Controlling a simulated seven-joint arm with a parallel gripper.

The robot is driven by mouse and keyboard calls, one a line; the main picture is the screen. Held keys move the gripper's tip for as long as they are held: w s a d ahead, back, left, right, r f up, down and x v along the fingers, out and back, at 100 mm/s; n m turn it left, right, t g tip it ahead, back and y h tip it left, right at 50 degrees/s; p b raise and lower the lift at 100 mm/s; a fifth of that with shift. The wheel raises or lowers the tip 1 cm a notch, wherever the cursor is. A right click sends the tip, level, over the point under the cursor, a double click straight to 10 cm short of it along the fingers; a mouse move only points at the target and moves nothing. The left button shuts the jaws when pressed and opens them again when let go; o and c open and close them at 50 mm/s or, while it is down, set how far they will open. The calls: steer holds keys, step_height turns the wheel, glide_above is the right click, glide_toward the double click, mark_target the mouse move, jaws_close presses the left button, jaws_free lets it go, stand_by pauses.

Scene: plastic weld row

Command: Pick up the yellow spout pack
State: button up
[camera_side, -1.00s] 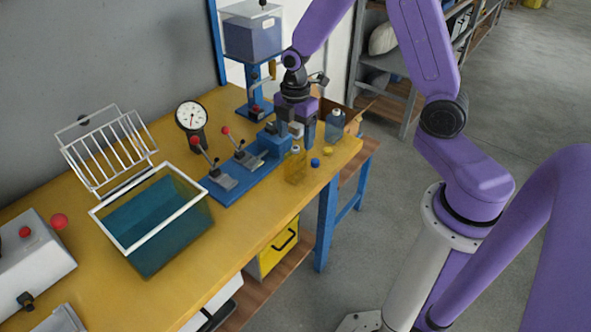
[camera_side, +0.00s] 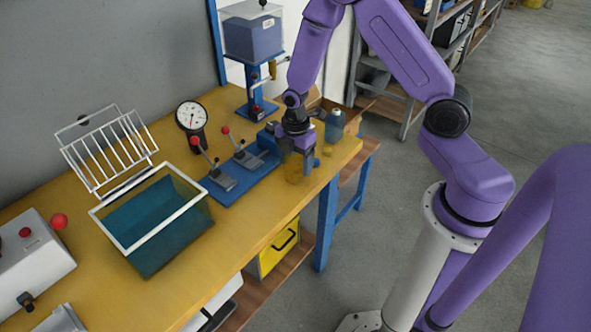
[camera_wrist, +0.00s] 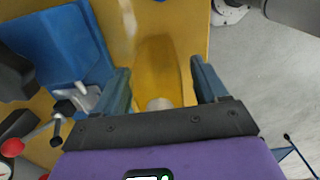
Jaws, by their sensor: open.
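The yellow spout pack (camera_side: 293,174) stands near the front edge of the yellow workbench, partly hidden behind my gripper in the side view. My gripper (camera_side: 298,160) points down over it with its fingers low around its upper part. In the wrist view, the translucent yellow pack (camera_wrist: 157,62) lies between the two blue-grey fingers of my gripper (camera_wrist: 161,76). Its pale cap (camera_wrist: 158,103) shows close to the gripper body. Gaps remain on both sides, so the fingers are open and not closed on the pack.
A blue fixture (camera_side: 247,178) with red-knobbed clamps stands close on the left. A dial gauge (camera_side: 191,116) and a tank of teal liquid (camera_side: 150,222) stand farther left. The bench edge is near.

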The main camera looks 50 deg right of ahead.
steer(key=c, duration=1)
steer(key=shift+c, duration=0.3)
steer(key=shift+r, duration=0.4)
steer(key=r, duration=0.3)
steer(key=shift+s, duration=0.25)
steer(key=s+r, duration=0.9)
steer(key=s, duration=0.4)
steer(key=shift+s+a, duration=0.15)
steer(key=shift+s, duration=0.1)
steer(key=shift+r, duration=0.1)
